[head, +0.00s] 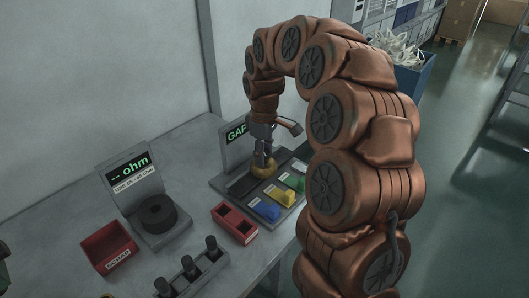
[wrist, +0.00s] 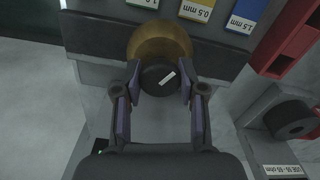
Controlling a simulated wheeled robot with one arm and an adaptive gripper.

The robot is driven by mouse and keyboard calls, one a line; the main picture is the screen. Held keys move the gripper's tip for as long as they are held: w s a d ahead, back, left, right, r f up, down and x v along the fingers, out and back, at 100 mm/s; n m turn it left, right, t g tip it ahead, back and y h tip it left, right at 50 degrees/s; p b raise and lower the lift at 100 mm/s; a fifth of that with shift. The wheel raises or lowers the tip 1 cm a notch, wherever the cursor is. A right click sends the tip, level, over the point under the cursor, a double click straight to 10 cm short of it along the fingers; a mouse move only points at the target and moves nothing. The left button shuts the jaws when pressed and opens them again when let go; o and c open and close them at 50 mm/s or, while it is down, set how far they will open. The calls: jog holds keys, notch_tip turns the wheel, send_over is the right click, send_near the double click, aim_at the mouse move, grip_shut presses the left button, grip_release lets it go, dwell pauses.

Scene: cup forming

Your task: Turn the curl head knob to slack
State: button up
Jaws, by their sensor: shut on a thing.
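The curl head knob (wrist: 156,76) is dark and round, with a short white mark tilted up to the right, in the wrist view. It sits against a round brass body (wrist: 160,40). The brass body (head: 264,170) also shows at the gauge station in the head view, where the knob cannot be made out. My gripper (wrist: 157,82) is shut on the knob, one finger on each side. In the head view my gripper (head: 263,158) points down at the brass body. Any slack or tight lettering is not visible.
Blue (head: 265,210), yellow (head: 281,197) and green (head: 294,182) blocks lie in front of the GAP display (head: 237,132). A red two-pocket box (head: 235,222), ohm meter (head: 130,176), red SCRAP bin (head: 109,247) and black-peg rack (head: 190,268) stand nearby.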

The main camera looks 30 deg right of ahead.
jog(key=o, duration=1.1)
jog(key=shift+o, duration=0.2)
notch_tip(320, 180, up, 12)
dwell(0.3)
